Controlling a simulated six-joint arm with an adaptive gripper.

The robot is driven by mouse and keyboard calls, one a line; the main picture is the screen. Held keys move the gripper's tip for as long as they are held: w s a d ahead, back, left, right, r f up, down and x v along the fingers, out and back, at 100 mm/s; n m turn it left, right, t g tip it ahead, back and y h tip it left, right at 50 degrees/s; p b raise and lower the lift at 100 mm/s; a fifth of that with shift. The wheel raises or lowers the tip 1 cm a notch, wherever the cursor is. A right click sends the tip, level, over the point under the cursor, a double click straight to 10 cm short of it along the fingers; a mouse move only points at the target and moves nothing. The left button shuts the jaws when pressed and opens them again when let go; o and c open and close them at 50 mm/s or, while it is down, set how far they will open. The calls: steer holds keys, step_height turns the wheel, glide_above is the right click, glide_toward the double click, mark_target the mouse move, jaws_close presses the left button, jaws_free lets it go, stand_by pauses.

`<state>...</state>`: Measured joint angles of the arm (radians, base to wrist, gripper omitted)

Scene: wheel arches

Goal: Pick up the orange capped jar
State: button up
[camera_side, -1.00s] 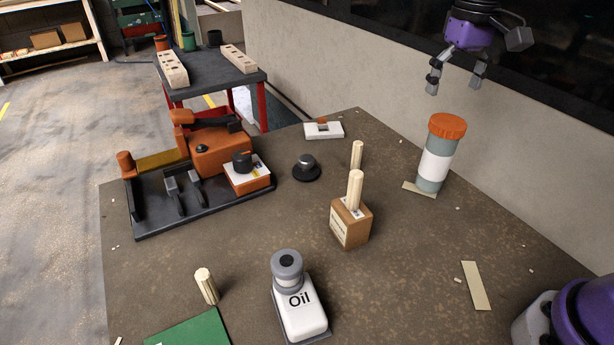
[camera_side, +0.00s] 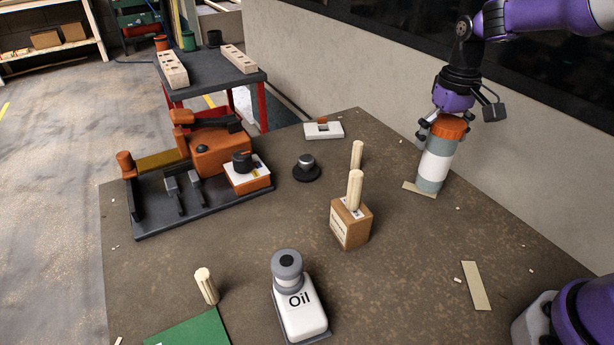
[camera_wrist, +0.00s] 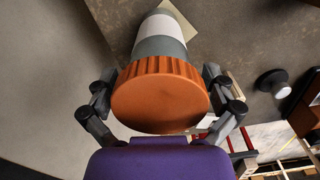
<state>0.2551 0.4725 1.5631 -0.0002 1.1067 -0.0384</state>
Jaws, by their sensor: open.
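The orange capped jar (camera_side: 436,158) stands upright at the back right of the table, with a grey-green body and a white band. Its ribbed orange cap (camera_wrist: 160,95) fills the middle of the wrist view. My gripper (camera_side: 440,136) is at the top of the jar, its fingers open on either side of the cap. In the wrist view, the fingers of my gripper (camera_wrist: 160,98) show left and right of the cap, with small gaps visible. Part of the cap is hidden by my gripper in the side view.
A wall (camera_side: 370,85) runs close behind the jar. A wooden block with a peg (camera_side: 351,222), a dark knob (camera_side: 306,168) and an oil bottle (camera_side: 300,306) stand to the left. A flat strip (camera_side: 475,285) lies in front on clear table.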

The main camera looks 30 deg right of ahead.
steer(key=c, duration=1.4)
